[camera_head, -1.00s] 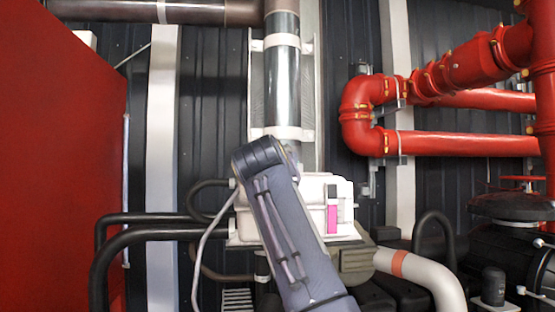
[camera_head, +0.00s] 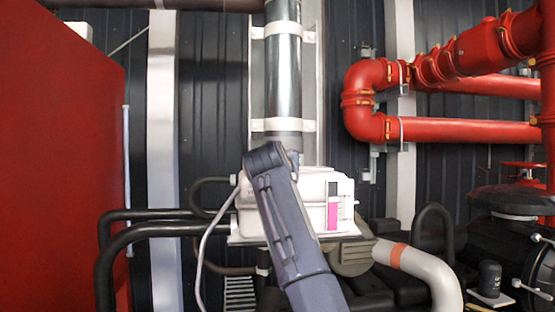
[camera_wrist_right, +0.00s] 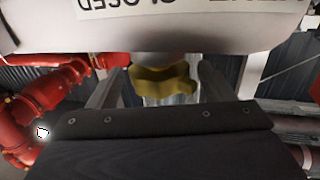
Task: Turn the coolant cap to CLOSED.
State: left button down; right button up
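The coolant cap (camera_wrist_right: 165,82) is yellow with a lobed edge and shows in the right wrist view, just beyond the white tank's edge. The white coolant tank (camera_wrist_right: 190,25) fills the top of that view. Its label, upside down, reads CLOSED (camera_wrist_right: 135,5). My right gripper (camera_wrist_right: 158,85) is open, with one finger on each side of the cap. A gap shows at the left finger; contact at the right finger is unclear. In the head view the tank (camera_head: 315,185) has a pink level strip, and my grey arm crosses it, hiding the cap. My left gripper is not in view.
Red pipes (camera_head: 450,130) run along the wall at right. A red panel (camera_head: 65,150) stands at left. Black hoses (camera_head: 160,228) lead to the tank from the left. A light pipe with an orange band (camera_head: 425,270) curves down at lower right.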

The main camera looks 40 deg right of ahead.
jog(key=c, duration=0.9)
jog(key=shift+s+d+n+t+y, duration=0.1)
jog(key=shift+s+n+t+y, duration=0.05)
jog(key=shift+n+t+y, duration=0.3)
jog(key=shift+d+n+t+y, duration=0.2)
jog(key=shift+n+t+y, duration=0.55)
jog(key=shift+y, duration=0.5)
jog(key=shift+s+d+n+t+y, duration=0.1)
jog(key=shift+n+t+y, duration=0.9)
jog(key=shift+n+y, duration=0.85)
jog(key=shift+y, duration=0.75)
jog(key=o, duration=1)
jog(key=shift+c, duration=0.2)
